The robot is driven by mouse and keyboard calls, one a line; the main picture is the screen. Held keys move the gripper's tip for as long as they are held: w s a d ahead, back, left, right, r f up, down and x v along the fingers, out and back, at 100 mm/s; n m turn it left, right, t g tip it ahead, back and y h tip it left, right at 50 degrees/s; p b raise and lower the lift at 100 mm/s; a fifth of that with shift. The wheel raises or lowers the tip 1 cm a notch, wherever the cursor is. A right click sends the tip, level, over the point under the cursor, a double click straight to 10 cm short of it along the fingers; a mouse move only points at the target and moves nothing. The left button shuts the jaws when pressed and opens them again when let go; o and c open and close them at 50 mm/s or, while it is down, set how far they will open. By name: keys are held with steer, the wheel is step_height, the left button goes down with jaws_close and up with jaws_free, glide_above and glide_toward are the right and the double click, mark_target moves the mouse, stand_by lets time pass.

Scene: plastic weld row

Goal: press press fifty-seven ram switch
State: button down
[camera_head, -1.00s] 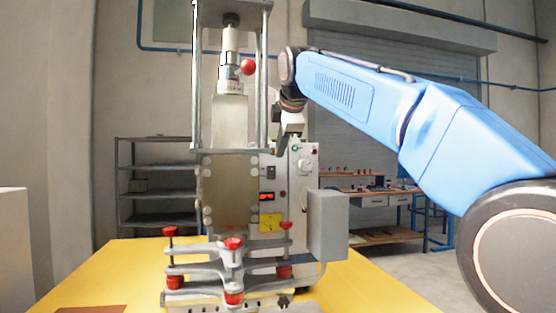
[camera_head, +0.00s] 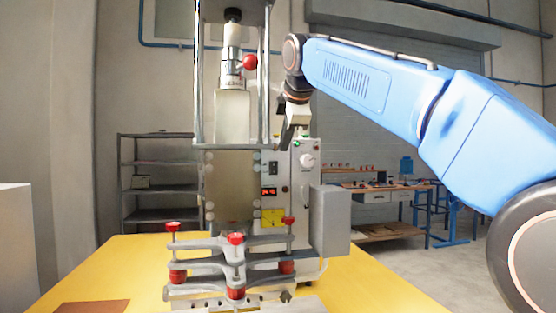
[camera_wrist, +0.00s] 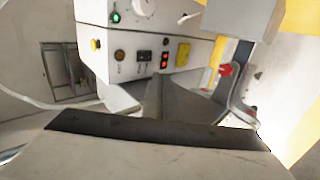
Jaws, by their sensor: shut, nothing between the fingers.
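The press (camera_head: 231,178) stands on a yellow table, its control box (camera_head: 305,165) behind and to the right of the ram column. A small black switch (camera_head: 273,168) sits on the box front above a red display (camera_head: 269,191). In the wrist view a black switch (camera_wrist: 143,55) sits left of the red display (camera_wrist: 164,60); I cannot read labels, so I cannot tell which control is the ram switch. My gripper (camera_head: 285,137) is shut and empty, in front of the box's upper part and apart from the switch in the picture. Its dark fingers (camera_wrist: 175,90) also show in the wrist view.
The box also has a green light (camera_wrist: 114,17), a white knob (camera_wrist: 143,7) and a yellow button (camera_wrist: 95,45). A grey side box (camera_head: 330,220) is on the right. A red-knobbed fixture (camera_head: 234,262) stands in front. Table space (camera_head: 372,285) at right is clear.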

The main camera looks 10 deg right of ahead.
steer(key=shift+w+f, duration=0.1)
steer(key=shift+w, duration=0.05)
glide_toward(274, 173)
step_height(274, 173, down, 4)
steer(key=w, duration=0.2)
steer(key=shift+w, duration=1.05)
